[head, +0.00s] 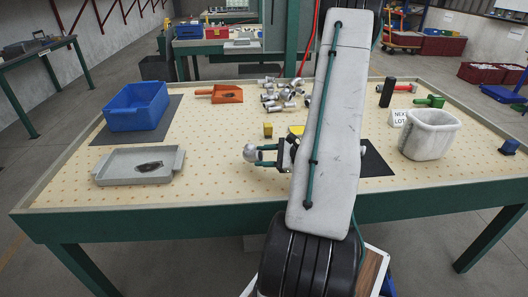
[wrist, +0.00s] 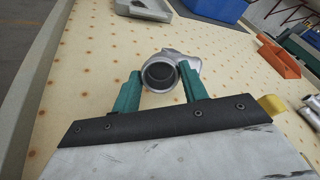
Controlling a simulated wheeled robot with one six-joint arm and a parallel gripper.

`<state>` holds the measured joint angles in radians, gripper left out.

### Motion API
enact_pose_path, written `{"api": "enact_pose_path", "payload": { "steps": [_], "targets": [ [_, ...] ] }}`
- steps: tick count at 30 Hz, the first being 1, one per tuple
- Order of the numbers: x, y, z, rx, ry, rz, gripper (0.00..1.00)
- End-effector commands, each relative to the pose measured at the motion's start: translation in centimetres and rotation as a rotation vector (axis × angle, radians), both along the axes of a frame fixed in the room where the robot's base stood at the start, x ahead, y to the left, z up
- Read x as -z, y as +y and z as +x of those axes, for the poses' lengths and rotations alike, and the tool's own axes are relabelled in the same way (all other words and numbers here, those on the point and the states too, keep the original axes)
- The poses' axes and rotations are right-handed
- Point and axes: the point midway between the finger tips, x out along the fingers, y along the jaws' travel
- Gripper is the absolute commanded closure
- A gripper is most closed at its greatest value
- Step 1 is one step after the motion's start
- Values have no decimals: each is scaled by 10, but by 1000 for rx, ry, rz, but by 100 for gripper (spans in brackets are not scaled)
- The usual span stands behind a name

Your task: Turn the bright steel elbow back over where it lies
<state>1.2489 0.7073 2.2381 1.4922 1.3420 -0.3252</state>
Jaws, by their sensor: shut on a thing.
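The bright steel elbow (head: 249,153) is at the front middle of the perforated table, at the left end of my gripper (head: 262,156). In the wrist view, the elbow (wrist: 168,66) sits between the green fingers of my gripper (wrist: 160,70), which is shut on it. One round open end faces the wrist camera, and the body bends away to the right. I cannot tell whether it touches the table top.
A grey tray (head: 110,170) with a dark piece and a blue bin (head: 137,104) are at left. An orange scoop (head: 227,93), several loose fittings (head: 272,98) and a yellow block (head: 268,129) lie behind. A white bin (head: 428,138) stands at right.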

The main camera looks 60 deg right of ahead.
Motion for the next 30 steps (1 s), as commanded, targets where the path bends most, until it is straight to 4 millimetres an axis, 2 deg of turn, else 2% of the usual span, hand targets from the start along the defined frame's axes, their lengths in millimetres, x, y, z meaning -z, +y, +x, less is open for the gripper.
{"api": "enact_pose_path", "payload": {
  "steps": [30],
  "targets": [
    [9, 0, 0, 0, 0, 1, 100]
  ]
}}
